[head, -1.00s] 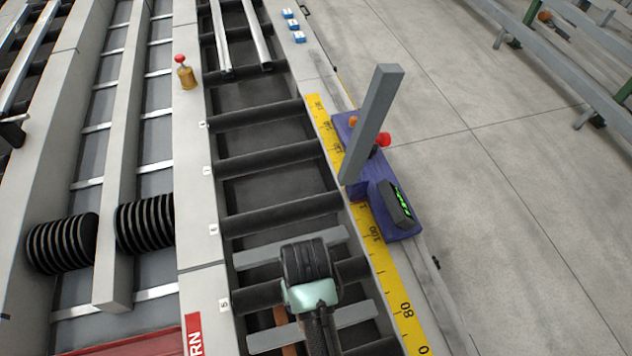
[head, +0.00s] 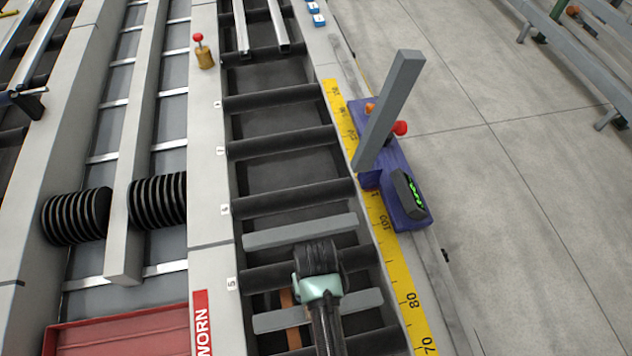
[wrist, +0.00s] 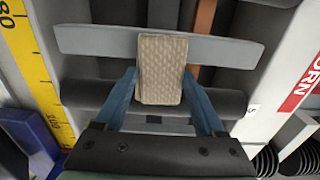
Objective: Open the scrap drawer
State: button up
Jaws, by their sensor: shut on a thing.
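My gripper (wrist: 162,85) shows from behind in the head view (head: 317,285), above the dark roller bed between two grey bars. In the wrist view its two blue fingers close on a beige, ribbed block (wrist: 161,68). The block covers the middle of a pale grey bar (wrist: 90,40). In the head view the gripper body hides the fingertips and the block. I cannot pick out the scrap drawer or its handle in either view.
A red tray (head: 120,335) beside a WORN label (head: 202,325) is at lower left. A purple stop (head: 405,208) with a tall grey post (head: 390,110) stands beside the yellow scale (head: 385,240). Black ringed rolls (head: 75,217) lie left.

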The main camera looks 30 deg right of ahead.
jog(key=shift+f, duration=0.25)
jog(key=o, duration=1.3)
jog(key=shift+r, duration=0.1)
notch_tip(320, 180, up, 13)
jog(key=shift+p, duration=0.35)
jog(key=shift+w, duration=0.1)
